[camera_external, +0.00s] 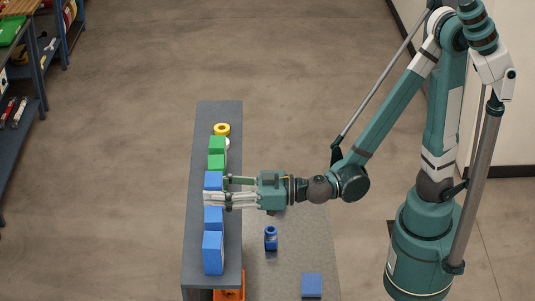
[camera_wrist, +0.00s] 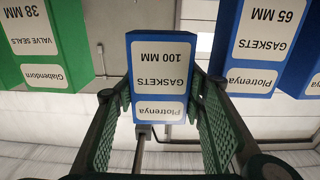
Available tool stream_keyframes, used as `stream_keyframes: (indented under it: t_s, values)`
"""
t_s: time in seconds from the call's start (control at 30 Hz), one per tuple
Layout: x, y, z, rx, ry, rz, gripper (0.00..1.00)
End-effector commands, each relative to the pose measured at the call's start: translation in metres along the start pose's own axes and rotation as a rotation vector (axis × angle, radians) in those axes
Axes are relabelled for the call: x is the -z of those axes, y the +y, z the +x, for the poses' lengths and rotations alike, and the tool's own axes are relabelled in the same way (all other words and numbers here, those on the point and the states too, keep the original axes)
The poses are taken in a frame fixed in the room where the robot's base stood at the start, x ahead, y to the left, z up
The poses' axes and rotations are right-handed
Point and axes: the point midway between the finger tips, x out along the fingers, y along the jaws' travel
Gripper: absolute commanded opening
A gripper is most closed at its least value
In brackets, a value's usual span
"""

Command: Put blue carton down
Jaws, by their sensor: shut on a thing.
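The blue carton (camera_external: 213,179) is in my gripper (camera_external: 217,190), above or on the grey shelf top (camera_external: 215,112) in the row of cartons. In the wrist view the blue carton (camera_wrist: 160,75) sits between my two green-padded fingers (camera_wrist: 164,118), its label upside down, reading GASKETS 100 MM. The fingers are shut on its sides. The fingers hide part of it in the external view, and I cannot tell whether its base touches the shelf.
Green cartons (camera_external: 217,162) stand just behind it. Other blue cartons (camera_external: 213,252) stand nearer the camera. A yellow ring (camera_external: 222,129) lies at the far end. A blue cylindrical part (camera_external: 271,238) and a blue block (camera_external: 312,285) are on the lower grey surface (camera_external: 290,250).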

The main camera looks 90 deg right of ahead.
Motion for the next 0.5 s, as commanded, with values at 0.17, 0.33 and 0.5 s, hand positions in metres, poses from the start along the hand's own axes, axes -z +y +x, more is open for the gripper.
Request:
stream_keyframes:
  t_s: [0.17,0.33,0.5]
  values:
    - [0.000,0.000,0.000,0.000,0.000,0.000,0.26]
    - [-0.006,0.000,0.000,0.000,0.000,0.000,0.26]
    - [-0.019,0.000,0.001,0.000,0.000,0.000,0.26]
